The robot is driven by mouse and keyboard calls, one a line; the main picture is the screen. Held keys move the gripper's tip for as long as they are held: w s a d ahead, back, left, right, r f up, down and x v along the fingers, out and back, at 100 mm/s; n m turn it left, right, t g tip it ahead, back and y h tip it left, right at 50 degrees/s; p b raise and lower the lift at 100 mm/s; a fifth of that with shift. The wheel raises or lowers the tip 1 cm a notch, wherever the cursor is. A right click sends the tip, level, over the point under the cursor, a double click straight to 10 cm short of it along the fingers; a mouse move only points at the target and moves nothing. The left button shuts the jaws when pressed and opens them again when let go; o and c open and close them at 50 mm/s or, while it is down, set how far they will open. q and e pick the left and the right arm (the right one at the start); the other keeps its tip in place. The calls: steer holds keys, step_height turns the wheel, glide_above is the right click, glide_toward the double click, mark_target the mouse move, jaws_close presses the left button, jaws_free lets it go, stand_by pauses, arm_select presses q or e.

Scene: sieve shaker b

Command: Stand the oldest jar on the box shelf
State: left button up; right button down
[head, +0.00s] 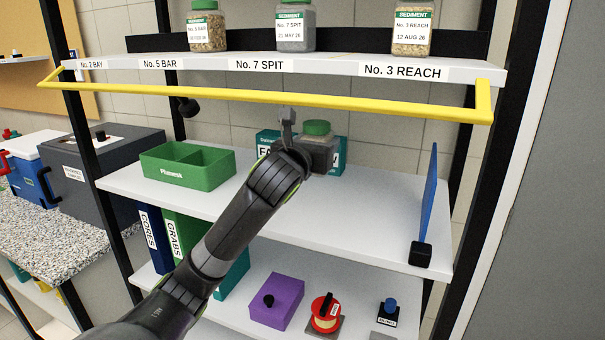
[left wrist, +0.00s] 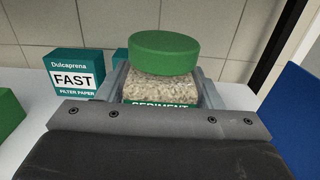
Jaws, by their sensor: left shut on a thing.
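My left gripper (head: 306,150) is shut on a jar (head: 320,150) with a green lid and pale grains inside. The jar is upright over the middle shelf (head: 365,200), in front of the filter paper boxes. In the left wrist view the jar (left wrist: 165,88) sits between the fingers, its SEDIMENT label mostly hidden. I cannot tell whether its base touches the shelf. Three other sediment jars stand on the top shelf: No. 5 BAR (head: 206,30), No. 7 SPIT (head: 295,28), dated 21 MAY 26, and No. 3 REACH (head: 411,32), dated 12 AUG 26. My right gripper is out of view.
A yellow rail (head: 270,97) runs across the front below the top shelf. On the middle shelf are a green divided bin (head: 187,166), teal filter paper boxes (left wrist: 78,74) and an upright blue panel (head: 430,195). Bare shelf lies between the jar and the panel.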

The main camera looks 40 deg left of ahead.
arm_select(q)
steer(key=f, duration=0.4)
steer(key=shift+s+a+f, duration=0.15)
steer(key=shift+s+f, duration=0.1)
step_height(320, 180, down, 3)
steer(key=shift+w+f+p, duration=0.1)
steer(key=shift+p, duration=0.35)
steer(key=shift+f, duration=0.2)
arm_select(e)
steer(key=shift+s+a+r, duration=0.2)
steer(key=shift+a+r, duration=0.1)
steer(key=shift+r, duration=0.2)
arm_select(q)
steer(key=shift+f, duration=0.15)
steer(key=o, duration=1.3)
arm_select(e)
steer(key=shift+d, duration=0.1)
